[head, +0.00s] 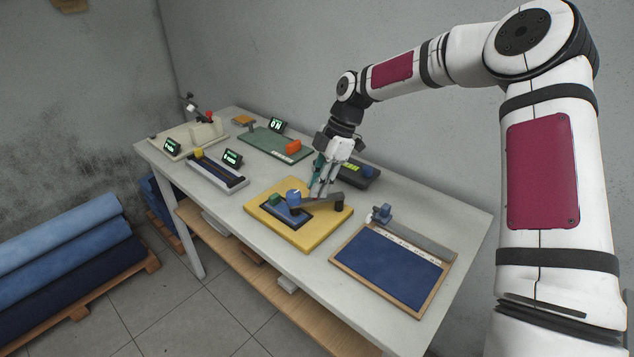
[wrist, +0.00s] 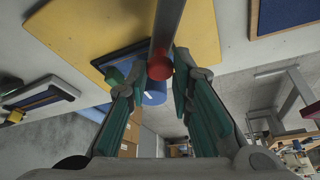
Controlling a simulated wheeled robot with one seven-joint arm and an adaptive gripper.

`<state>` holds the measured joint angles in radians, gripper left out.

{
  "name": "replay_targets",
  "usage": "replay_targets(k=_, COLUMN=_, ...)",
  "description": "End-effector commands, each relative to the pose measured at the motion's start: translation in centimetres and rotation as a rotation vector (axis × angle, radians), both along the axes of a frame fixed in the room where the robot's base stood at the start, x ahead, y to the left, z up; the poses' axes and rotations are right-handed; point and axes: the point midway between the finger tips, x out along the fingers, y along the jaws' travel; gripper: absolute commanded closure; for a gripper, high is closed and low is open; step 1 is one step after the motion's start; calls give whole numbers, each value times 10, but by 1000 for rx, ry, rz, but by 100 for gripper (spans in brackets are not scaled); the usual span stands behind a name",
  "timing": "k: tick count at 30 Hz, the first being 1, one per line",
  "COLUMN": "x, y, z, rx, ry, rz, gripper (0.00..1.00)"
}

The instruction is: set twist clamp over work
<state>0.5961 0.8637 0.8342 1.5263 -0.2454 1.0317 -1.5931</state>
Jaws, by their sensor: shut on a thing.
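The yellow board (head: 322,232) lies on the table and carries a dark plate (head: 297,219), a green block (head: 275,200), a blue round piece (head: 293,197) and the grey clamp arm (head: 318,204) with a dark post at its right end. My gripper (head: 319,194) is low over the clamp arm. In the wrist view my gripper (wrist: 168,66) is shut on the red knob (wrist: 159,65) on the clamp arm (wrist: 167,25). The blue piece (wrist: 153,92) and the green block (wrist: 113,76) show beyond the fingers. The clamp's contact with the work is not clear.
A blue panel in a wooden frame (head: 336,259) lies right of the board. A dark box (head: 360,175) stands behind it. A green board (head: 270,145) with an orange block and a white-edged fixture (head: 216,174) lie farther left.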

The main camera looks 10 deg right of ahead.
Motion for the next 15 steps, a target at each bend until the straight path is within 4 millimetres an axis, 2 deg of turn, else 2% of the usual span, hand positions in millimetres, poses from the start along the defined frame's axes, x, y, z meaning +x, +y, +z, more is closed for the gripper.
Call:
replay_targets(k=14, x=-1, y=-1, z=-1, rx=-3, ry=0, rz=15, gripper=100)
replay_targets(k=15, x=-1, y=-1, z=-1, rx=-3, ry=0, rz=15, gripper=77)
